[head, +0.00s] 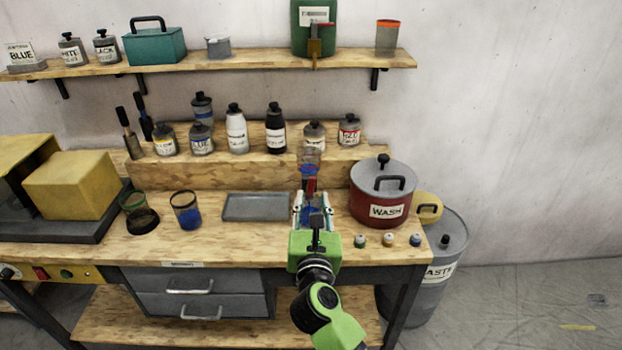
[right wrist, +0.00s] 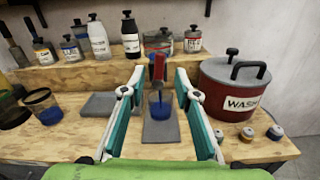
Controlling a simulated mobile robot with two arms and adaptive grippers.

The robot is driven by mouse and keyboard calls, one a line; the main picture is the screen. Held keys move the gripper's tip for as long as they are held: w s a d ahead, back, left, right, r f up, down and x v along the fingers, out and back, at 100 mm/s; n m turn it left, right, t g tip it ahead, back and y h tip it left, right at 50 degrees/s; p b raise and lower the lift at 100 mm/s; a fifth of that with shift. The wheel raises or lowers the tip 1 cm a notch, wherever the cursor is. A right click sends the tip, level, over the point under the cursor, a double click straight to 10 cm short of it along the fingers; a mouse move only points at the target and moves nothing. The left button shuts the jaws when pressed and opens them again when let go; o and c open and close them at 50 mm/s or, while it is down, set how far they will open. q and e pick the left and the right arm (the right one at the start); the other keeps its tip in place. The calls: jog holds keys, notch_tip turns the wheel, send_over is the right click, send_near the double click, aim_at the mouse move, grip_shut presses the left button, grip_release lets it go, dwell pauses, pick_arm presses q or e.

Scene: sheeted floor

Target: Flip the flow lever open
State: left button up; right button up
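A red lever-like part (head: 311,186) stands up on the bench, just beyond my right gripper (head: 313,207). In the right wrist view the red part (right wrist: 158,66) sits above a clear cup with blue contents (right wrist: 160,107), on a grey plate (right wrist: 160,130). A clear vessel (head: 311,157) shows above it. My right gripper is open and empty; its fingers (right wrist: 158,97) stand either side of the cup in that view, with no visible contact. A green tank (head: 308,14) on the shelf also has a brownish tap. I cannot tell the lever's exact position. My left gripper is out of view.
A red WASH pot (head: 373,211) stands right of the gripper, with several small jars (head: 388,239) in front of it. A grey tray (head: 258,207) and a blue-filled cup (head: 186,216) lie to the left. Bottles (head: 237,134) line the raised step behind.

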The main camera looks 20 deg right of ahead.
aim_at(311, 184)
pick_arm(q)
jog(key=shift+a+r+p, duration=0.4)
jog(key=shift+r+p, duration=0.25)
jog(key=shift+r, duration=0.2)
pick_arm(e)
jog(key=x, duration=0.7)
jog(key=shift+w, duration=0.25)
grip_shut()
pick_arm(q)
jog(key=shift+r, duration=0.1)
